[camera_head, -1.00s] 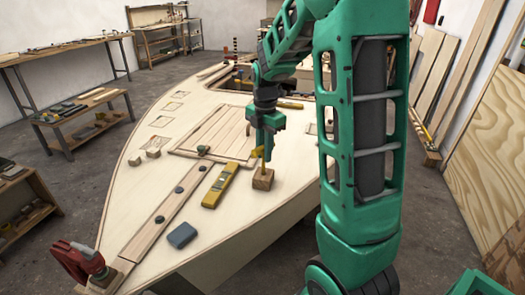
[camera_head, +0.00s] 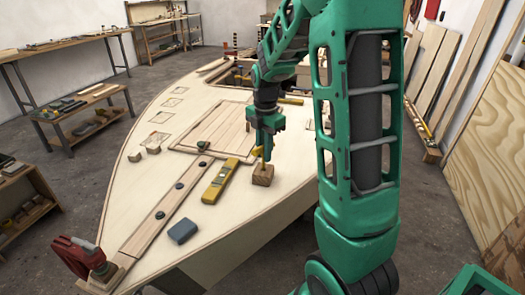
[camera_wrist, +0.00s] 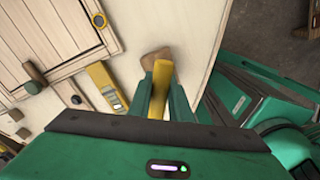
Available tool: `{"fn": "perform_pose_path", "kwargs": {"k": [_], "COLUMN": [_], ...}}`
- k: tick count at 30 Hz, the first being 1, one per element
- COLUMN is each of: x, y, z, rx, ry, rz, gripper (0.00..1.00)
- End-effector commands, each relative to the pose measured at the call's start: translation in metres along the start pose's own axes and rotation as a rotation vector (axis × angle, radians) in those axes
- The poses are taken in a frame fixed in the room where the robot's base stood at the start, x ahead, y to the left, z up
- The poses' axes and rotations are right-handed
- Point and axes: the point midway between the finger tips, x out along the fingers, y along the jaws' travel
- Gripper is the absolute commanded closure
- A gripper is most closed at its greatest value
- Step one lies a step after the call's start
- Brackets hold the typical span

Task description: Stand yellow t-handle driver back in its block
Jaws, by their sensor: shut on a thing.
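The yellow t-handle driver (camera_wrist: 161,88) is between the fingers of my gripper (camera_wrist: 160,100), which is shut on it. In the head view the driver's yellow handle (camera_head: 257,152) shows at the fingertips of my gripper (camera_head: 264,146). Its wooden block (camera_head: 263,175) stands on the hull deck directly below. The driver's lower part appears to meet the top of the block. In the wrist view the block (camera_wrist: 152,58) shows just beyond the handle, partly covered by it. I cannot tell how deep the shaft sits in the block.
A yellow level (camera_head: 220,181) lies on the deck left of the block. A blue-grey box (camera_head: 182,231) and a red clamp (camera_head: 77,260) are nearer the bow. Small dark knobs sit along the wooden strip (camera_head: 155,215). The deck's right edge is close to the block.

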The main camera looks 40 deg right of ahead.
Motion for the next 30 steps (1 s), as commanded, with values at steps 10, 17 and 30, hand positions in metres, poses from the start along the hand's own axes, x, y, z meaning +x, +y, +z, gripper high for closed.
{"fn": "perform_pose_path", "kwargs": {"k": [10,17,30], "x": [0.0061,0.0095,0.0055], "y": [-0.0004,-0.0006,0.0], "z": [0.0,0.0,0.0003], "rx": [0.0,0.0,0.0], "ry": [0.0,0.001,0.0], "rz": [-0.001,-0.001,0.001], "gripper": [1.0,0.77,0.6]}}
